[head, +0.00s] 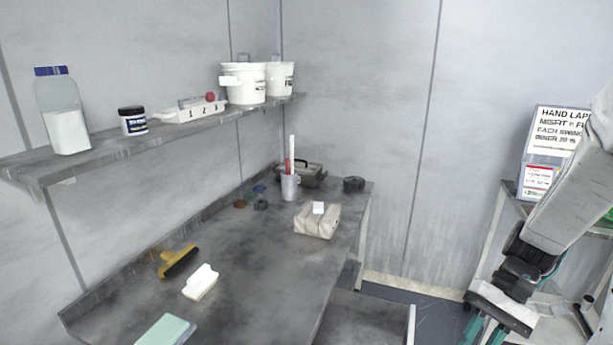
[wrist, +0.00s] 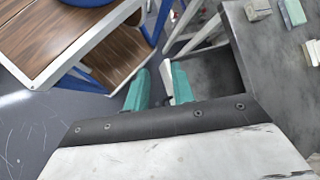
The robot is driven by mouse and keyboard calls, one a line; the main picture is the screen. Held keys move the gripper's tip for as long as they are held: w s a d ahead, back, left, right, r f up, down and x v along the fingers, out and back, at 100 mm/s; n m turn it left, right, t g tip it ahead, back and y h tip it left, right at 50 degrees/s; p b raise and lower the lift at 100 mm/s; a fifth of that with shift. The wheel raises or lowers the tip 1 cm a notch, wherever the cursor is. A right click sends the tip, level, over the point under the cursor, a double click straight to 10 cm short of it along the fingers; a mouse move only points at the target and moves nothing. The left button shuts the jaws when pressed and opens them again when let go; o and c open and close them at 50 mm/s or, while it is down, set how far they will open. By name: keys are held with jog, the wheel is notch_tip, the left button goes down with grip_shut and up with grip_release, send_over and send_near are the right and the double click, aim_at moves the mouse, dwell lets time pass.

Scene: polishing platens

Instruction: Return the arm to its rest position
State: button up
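My arm hangs at the right side of the head view, with the wrist low and the teal fingers running off the bottom edge. My gripper (wrist: 160,80) shows in the wrist view as two teal fingers with a gap between them. It is open, with nothing seen between the fingers. The fingers are over the open space between a wood-topped table and the grey workbench. In the head view the fingertips are cut off.
The grey workbench (head: 260,265) holds a yellow-handled brush (head: 178,261), a white block (head: 200,282) and a wrapped bundle (head: 317,221). A shelf (head: 100,146) hangs above it. The wood-topped table (wrist: 60,40) has blue legs. A sign (head: 558,130) stands behind my arm.

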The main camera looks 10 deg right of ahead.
jog(key=s+a+r+n+t+h, duration=0.2)
jog(key=s+a+r+n+h, duration=0.1)
jog(key=r, duration=0.5)
jog(key=s+a+r+n+t+h, duration=0.3)
jog(key=a+r, duration=0.3)
jog(key=r, duration=0.3)
jog(key=shift+s+t+h, duration=0.3)
jog(key=shift+s+h, duration=0.1)
jog(key=shift+h, duration=0.4)
jog(key=shift+a, duration=0.15)
